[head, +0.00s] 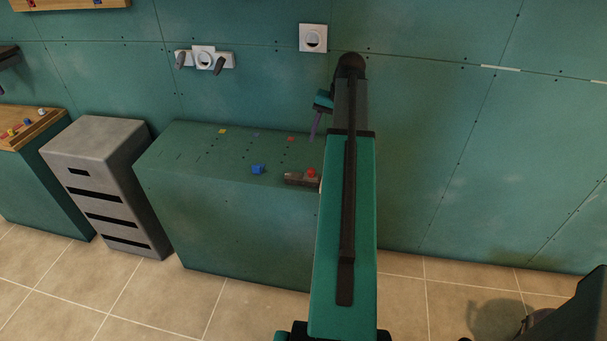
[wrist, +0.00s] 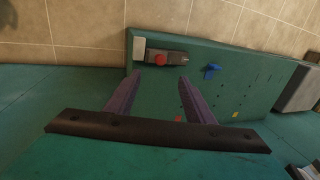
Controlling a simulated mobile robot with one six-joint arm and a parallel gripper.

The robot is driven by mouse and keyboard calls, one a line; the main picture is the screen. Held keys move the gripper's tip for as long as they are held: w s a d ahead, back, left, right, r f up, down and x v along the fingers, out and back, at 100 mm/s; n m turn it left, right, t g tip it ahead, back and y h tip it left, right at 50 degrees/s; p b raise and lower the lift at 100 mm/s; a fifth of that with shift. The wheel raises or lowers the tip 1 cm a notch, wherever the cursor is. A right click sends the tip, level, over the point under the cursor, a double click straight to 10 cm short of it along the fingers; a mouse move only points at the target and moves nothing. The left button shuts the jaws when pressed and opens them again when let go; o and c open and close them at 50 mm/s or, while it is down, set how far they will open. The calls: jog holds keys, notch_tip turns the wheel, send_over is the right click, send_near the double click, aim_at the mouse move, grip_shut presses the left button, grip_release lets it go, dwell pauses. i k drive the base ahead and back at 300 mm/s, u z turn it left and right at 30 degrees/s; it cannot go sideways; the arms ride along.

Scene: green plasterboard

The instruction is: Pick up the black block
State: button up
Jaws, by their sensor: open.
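I cannot make out a clear black block in either view. A dark box with a red button (head: 302,179) sits at the front right of the green bench top (head: 185,150), partly behind my arm in the head view. The box also shows in the wrist view (wrist: 178,58), beyond my fingers, with the red button on it. My gripper (wrist: 156,83) is open, its two purple fingers apart with nothing between them. In the head view my gripper (head: 315,125) hangs over the right back part of the bench, mostly hidden by my arm.
A grey drawer cabinet (head: 110,190) stands left. A wall with switches (head: 205,60) rises behind.

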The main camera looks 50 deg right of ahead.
aim_at(293, 178)
jog(key=u, duration=1.4)
jog(key=k, duration=0.1)
jog(key=z, duration=2.75)
